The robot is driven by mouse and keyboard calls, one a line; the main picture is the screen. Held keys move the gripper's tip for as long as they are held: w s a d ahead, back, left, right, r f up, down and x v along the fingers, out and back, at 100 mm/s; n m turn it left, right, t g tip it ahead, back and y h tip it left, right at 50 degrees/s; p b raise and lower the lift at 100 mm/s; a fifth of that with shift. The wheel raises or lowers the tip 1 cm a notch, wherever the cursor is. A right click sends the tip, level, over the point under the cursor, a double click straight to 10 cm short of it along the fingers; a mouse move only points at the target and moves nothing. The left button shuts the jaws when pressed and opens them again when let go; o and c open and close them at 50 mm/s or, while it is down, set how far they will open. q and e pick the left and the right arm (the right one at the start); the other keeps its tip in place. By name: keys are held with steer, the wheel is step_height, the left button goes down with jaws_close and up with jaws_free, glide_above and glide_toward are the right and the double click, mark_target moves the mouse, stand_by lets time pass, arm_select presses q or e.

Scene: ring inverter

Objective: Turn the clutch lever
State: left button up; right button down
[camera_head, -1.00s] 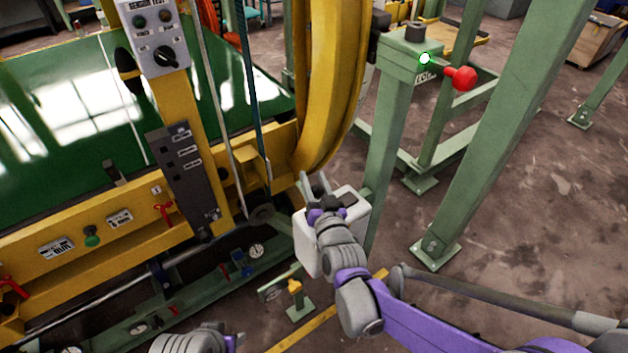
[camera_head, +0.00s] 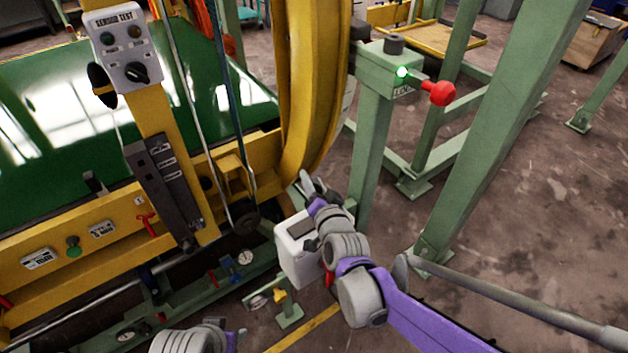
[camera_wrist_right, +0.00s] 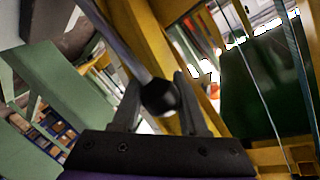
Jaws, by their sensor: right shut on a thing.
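My right gripper (camera_head: 308,182) is well left of and below that knob, in front of the yellow ring. In the right wrist view a grey rod with a dark end (camera_wrist_right: 158,97) lies between its fingers; the gripper is shut on it. I cannot tell whether this is the clutch lever. My left arm's end (camera_head: 205,338) shows at the bottom edge; its jaws are unclear.
A white box (camera_head: 298,250) stands just below my right gripper. The yellow ring (camera_head: 313,90) rises behind it. A yellow panel with a dark switch plate (camera_head: 165,190) is on the left. Open floor (camera_head: 510,215) lies to the right, between green posts.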

steer(key=shift+c, duration=2.2)
jaws_free()
steer(key=shift+s, duration=0.1)
steer(key=p+v, duration=0.1)
steer(key=v, duration=0.9)
steer(key=shift+s, duration=0.35)
